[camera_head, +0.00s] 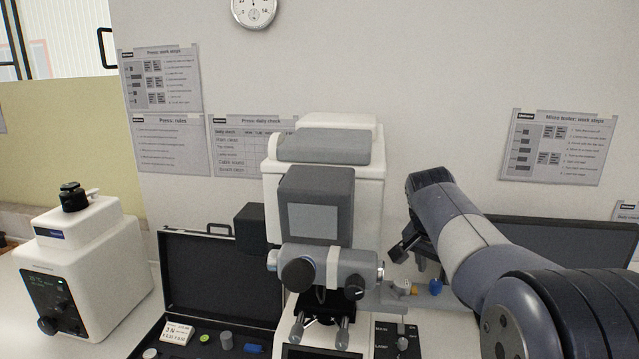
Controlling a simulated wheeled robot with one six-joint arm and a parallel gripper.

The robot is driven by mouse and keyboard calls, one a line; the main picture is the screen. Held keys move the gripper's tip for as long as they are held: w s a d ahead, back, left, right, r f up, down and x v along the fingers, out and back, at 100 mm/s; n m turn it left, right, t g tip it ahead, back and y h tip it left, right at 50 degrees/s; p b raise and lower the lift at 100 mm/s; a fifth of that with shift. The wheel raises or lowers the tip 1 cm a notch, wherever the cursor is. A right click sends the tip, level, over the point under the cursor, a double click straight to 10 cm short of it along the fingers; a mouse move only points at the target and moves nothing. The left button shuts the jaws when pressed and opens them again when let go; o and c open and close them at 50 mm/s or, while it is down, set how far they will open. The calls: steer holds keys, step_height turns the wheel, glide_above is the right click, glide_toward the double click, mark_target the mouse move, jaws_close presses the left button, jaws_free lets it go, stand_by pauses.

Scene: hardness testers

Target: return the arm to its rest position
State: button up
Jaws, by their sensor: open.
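My arm (465,235) comes in from the lower right and reaches up and left, with its bend beside the right side of the white and grey micro tester (325,150). My gripper (400,250) hangs below that bend, small and dark, pointing down and left. It is open, and I see nothing between its fingers. It is close to the tester's right side in the picture; I cannot tell the exact gap. Part of the wrist is hidden behind the arm.
An open black case (222,262) with small coloured pieces lies left of the tester. A white press unit (85,265) stands at far left. A dark monitor (560,245) is behind my arm. A control box (396,340) and small knobs are below my gripper.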

mark_target(436, 282)
steer(key=x, duration=0.4)
steer(key=shift+a, duration=0.1)
stand_by(0.4)
